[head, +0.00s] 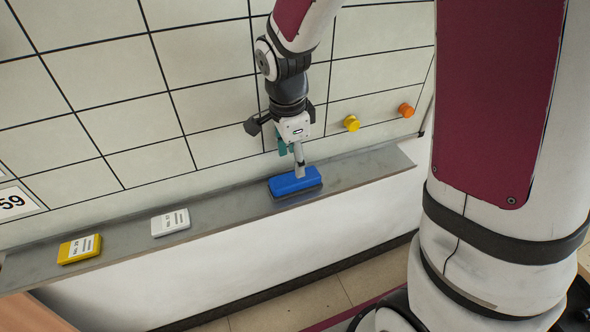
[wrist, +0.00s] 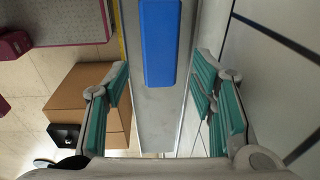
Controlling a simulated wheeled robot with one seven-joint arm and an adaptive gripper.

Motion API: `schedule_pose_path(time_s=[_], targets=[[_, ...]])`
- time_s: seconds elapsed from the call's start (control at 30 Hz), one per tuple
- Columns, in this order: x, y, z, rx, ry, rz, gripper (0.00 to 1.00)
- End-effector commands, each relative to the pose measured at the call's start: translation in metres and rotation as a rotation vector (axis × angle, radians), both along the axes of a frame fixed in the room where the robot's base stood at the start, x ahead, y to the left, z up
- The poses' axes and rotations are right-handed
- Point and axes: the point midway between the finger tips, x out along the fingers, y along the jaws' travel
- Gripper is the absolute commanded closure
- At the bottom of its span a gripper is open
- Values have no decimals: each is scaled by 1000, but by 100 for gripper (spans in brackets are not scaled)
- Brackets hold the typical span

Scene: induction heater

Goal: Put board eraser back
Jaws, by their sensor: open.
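The blue board eraser (head: 295,183) lies on the grey metal ledge (head: 240,203) below the gridded whiteboard. In the wrist view the eraser (wrist: 160,42) lies lengthwise on the ledge (wrist: 152,125), beyond my fingers and between their lines. My gripper (head: 297,158) is right above the eraser in the head view, pointing down at it. In the wrist view my gripper (wrist: 162,92) has its two green-padded fingers wide apart with nothing between them. The head view does not clearly show whether a finger touches the eraser.
A white labelled box (head: 170,222) and a yellow labelled box (head: 79,249) lie farther left on the ledge. A yellow magnet (head: 351,123) and an orange magnet (head: 406,110) are on the whiteboard (head: 115,95). Brown cardboard boxes (wrist: 88,95) stand on the floor.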

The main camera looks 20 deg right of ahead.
Motion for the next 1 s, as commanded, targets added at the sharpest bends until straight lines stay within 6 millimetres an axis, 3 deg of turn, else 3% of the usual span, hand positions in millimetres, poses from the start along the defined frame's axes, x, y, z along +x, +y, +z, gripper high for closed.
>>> schedule_pose_path(time_s=[0.1,0.47,0.57,0.8,1.0], targets=[[-1,2,21,1,-2,0,49],[-13,2,59,-2,-17,90,49],[-29,-1,83,-12,-44,242,49],[-90,-9,141,-84,-122,737,49],[-143,-11,168,-191,-179,1143,49]])
